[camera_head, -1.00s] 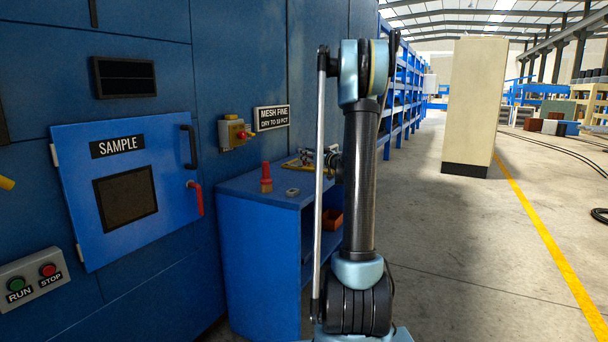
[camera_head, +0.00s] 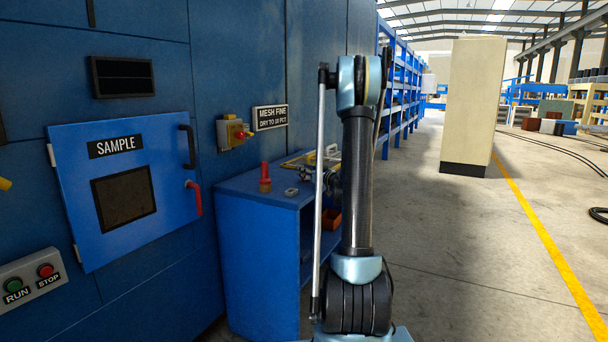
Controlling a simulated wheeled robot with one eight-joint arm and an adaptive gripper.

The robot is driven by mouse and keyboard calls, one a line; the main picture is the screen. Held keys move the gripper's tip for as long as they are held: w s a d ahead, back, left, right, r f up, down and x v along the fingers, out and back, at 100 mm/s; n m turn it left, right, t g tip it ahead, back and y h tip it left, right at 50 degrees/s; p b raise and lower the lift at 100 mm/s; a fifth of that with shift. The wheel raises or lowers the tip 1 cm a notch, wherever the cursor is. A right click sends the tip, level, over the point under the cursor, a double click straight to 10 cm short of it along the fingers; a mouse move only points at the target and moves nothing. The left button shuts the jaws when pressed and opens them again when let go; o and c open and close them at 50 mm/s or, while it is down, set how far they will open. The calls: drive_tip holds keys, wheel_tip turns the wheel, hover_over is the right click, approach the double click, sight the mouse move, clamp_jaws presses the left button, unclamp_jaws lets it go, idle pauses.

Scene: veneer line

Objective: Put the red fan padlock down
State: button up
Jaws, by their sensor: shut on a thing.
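My gripper (camera_head: 308,174) is over the far part of the blue bench (camera_head: 238,190), small and partly behind my own arm. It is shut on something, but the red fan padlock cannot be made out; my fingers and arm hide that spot. I cannot tell whether the held thing touches the bench top. A yellow-edged item (camera_head: 296,161) lies on the bench just behind the gripper.
An orange bin (camera_head: 331,220) sits on the shelf below. A blue SAMPLE door (camera_head: 160,205) is at left.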

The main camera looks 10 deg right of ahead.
drive_tip(key=o, duration=1.1)
drive_tip(key=v, duration=1.2)
drive_tip(key=shift+s+a, duration=0.1)
drive_tip(key=shift+a, duration=0.05)
